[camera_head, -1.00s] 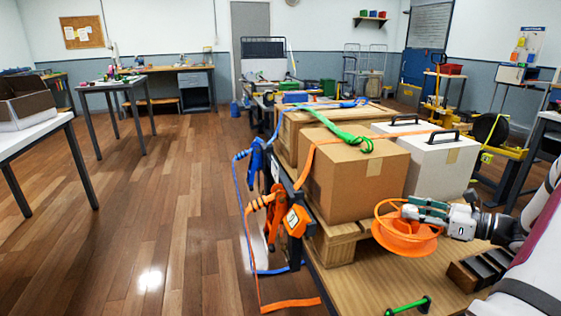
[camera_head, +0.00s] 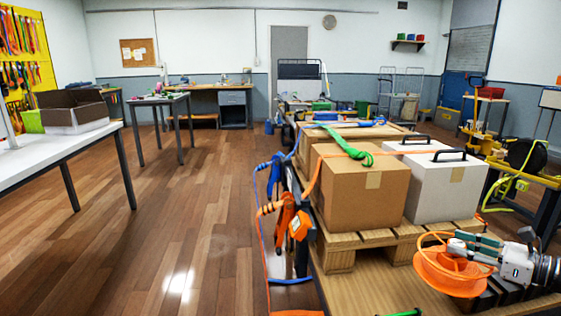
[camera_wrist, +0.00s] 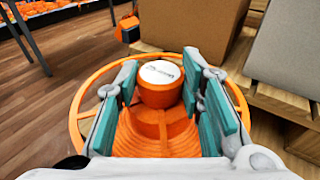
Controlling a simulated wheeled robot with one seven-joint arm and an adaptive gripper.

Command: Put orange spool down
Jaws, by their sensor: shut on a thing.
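The orange spool (camera_head: 448,273) is at the lower right of the head view, over the wooden table (camera_head: 370,290). My gripper (camera_head: 472,250) is shut on it. In the wrist view the orange spool (camera_wrist: 160,128) fills the middle, its hub with a pale round cap standing between the teal finger pads of my gripper (camera_wrist: 160,90). The spool's wide rim curves around outside the fingers. I cannot tell whether its underside touches the table or hangs above it.
A cardboard box (camera_head: 363,192) and a white case (camera_head: 440,183) stand on a wooden pallet (camera_head: 340,258) behind the spool. Dark blocks (camera_head: 510,292) lie right of it. A green-ended item (camera_head: 405,313) lies at the front. Orange ratchet straps (camera_head: 287,215) hang at the table's left edge.

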